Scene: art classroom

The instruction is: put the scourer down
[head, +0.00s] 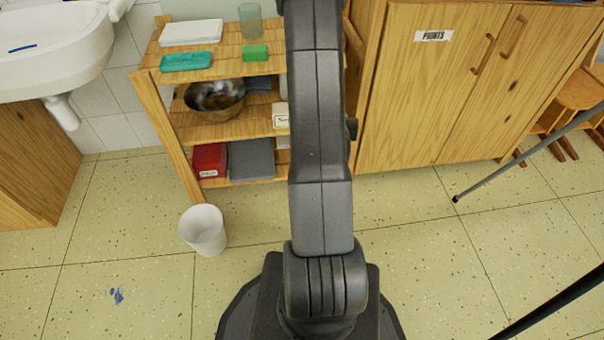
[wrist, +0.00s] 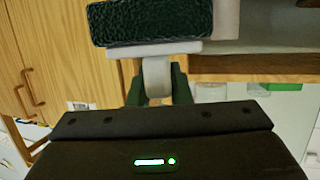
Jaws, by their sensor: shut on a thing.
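The scourer (wrist: 150,22) fills the top middle of the wrist view. It has a dark green, rough pad on a pale backing, with a pale stem or handle (wrist: 155,72) below. My gripper (wrist: 158,88) is shut on this pale handle, one dark finger on each side. The scourer is held beyond the fingertips. In the head view my arm rises out of the top of the frame, so the gripper and the scourer are out of sight there.
A wooden shelf unit (head: 172,86) holds a teal dish (head: 186,62), green block (head: 255,52), white tray (head: 191,32), glass (head: 250,20) and metal bowl (head: 214,100). A white bin (head: 203,230) stands on the floor. A sink (head: 50,50) is left, a PAINTS cupboard (head: 420,100) right.

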